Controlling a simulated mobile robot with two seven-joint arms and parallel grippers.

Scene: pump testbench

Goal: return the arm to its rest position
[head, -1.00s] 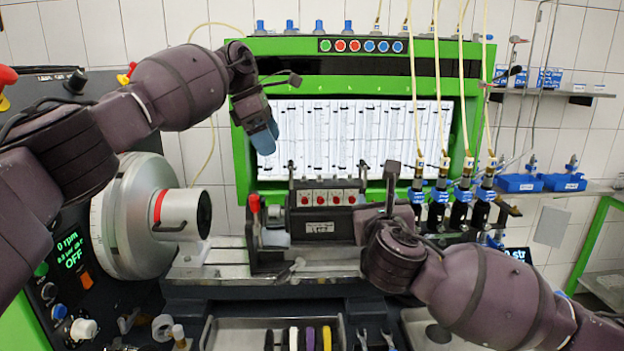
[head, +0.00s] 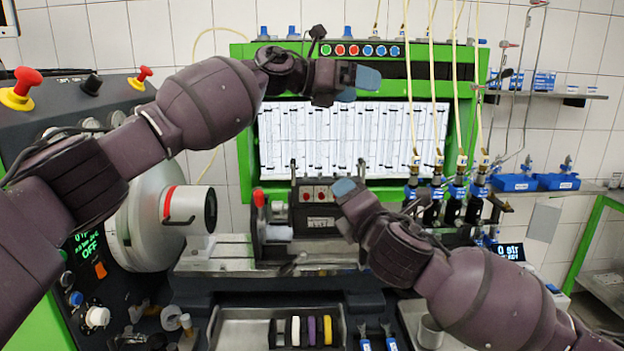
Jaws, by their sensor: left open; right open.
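My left arm comes in from the left, and its gripper (head: 360,83) is raised in front of the top of the green test bench frame (head: 243,140). Its blue fingertips point right and it holds nothing. My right gripper (head: 345,190) is lower, in front of the pump block with red buttons (head: 318,210). Its blue fingertip points up and to the left, and it covers the right part of the block. I see nothing in its jaws, and whether it touches the block I cannot tell.
A silver drive wheel (head: 140,225) stands at left beside the control panel with red emergency knobs (head: 22,82). Pale hoses (head: 434,90) hang at right above black injectors (head: 452,207). A tray (head: 240,331) with coloured rings lies below. Blue bins (head: 515,182) sit on the right shelf.

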